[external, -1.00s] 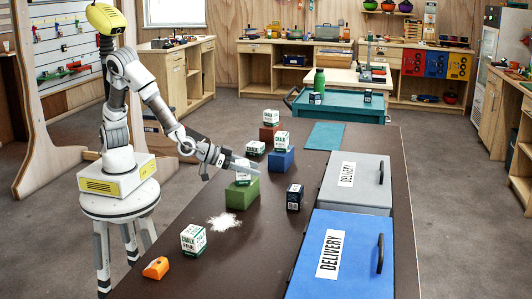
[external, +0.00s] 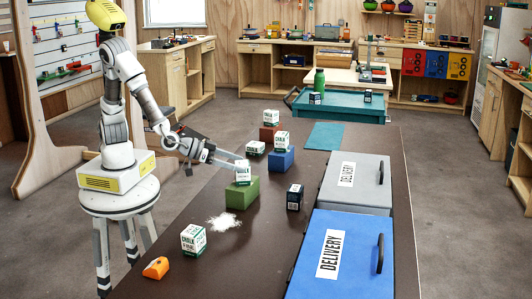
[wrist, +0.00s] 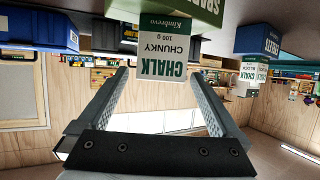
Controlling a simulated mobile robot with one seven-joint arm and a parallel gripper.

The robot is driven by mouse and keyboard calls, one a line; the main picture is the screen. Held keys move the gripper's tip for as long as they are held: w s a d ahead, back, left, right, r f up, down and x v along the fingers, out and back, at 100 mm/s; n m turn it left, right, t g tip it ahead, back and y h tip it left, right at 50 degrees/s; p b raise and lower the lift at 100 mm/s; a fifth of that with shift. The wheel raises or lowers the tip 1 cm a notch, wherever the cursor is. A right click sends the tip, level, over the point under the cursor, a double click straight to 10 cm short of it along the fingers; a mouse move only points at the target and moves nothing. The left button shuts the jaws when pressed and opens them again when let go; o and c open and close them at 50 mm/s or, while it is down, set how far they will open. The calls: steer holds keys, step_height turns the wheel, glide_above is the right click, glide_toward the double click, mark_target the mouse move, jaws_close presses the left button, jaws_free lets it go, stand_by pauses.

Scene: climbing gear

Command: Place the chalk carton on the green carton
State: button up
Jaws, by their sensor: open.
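The white and green chalk carton (external: 242,174) stands upright on top of the green carton (external: 241,195) on the dark table. The wrist view is upside down and shows the chalk carton (wrist: 163,68), marked CHALK CHUNKY, against the green carton (wrist: 190,10). My gripper (external: 234,163) is open, its fingers pointing at the chalk carton from the left. In the wrist view my gripper's fingertips (wrist: 159,72) lie on either side of the carton with gaps visible; I cannot tell how far they overlap it in depth.
Other chalk cartons stand on a blue box (external: 281,160), on a red box (external: 269,133) and on the table. A dark carton (external: 294,197), white powder (external: 224,222) and an orange block (external: 156,268) are nearby. Blue (external: 342,255) and grey (external: 356,183) delivery boxes line the right.

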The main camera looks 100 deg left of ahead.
steer(key=p+v, duration=0.1)
steer(key=v, duration=0.5)
steer(key=shift+s, duration=0.2)
steer(key=shift+d+r, duration=0.1)
